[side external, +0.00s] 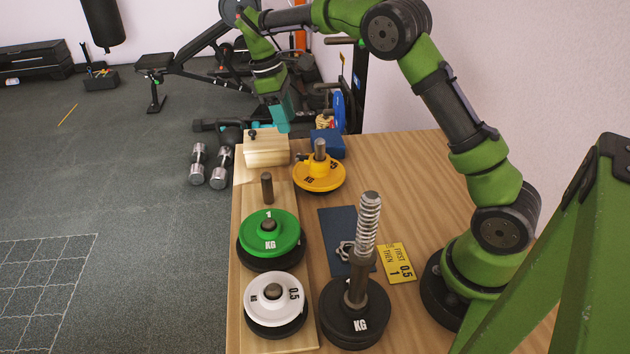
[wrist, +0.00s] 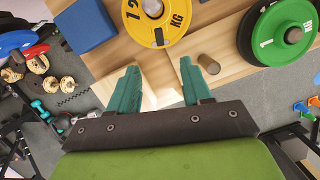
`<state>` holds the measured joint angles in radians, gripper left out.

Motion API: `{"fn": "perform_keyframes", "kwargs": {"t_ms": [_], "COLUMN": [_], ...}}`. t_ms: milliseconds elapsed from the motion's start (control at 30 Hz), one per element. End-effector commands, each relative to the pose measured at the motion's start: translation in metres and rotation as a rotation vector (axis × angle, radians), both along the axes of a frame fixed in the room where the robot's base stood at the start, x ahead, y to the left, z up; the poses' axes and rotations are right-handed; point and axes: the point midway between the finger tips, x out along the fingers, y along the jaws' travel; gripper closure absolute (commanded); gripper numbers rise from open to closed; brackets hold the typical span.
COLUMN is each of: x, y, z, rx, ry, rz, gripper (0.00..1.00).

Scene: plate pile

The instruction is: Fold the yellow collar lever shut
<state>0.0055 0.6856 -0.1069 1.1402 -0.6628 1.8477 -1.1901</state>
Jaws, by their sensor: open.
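I cannot make out a yellow collar lever in either view. A yellow weight plate (side external: 318,177) lies around a short grey post at the back of the table; it also shows in the wrist view (wrist: 174,34). A small silver and black clamp-like part (side external: 345,251) lies on the dark blue mat (side external: 336,222); its lever, if any, is too small to tell. My gripper (side external: 281,121) hangs near the far side of the pale wooden block (side external: 265,152). In the wrist view its teal fingers (wrist: 159,66) are apart, with nothing held between them.
A green plate (side external: 285,222) and a white plate (side external: 265,306) sit over black plates on the wooden board. A tall threaded bar (side external: 368,225) rises from black plates at the front. A yellow card (side external: 397,263) lies beside the mat. A blue block (side external: 327,143) stands behind the yellow plate.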

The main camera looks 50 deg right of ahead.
Motion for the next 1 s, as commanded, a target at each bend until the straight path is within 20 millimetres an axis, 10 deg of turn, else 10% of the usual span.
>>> {"fn": "perform_keyframes", "kwargs": {"t_ms": [1000], "x": [-0.017], "y": [-0.009], "z": [-0.073], "rx": [0.002], "ry": [-0.001], "rz": [-0.001], "gripper": [0.51]}}
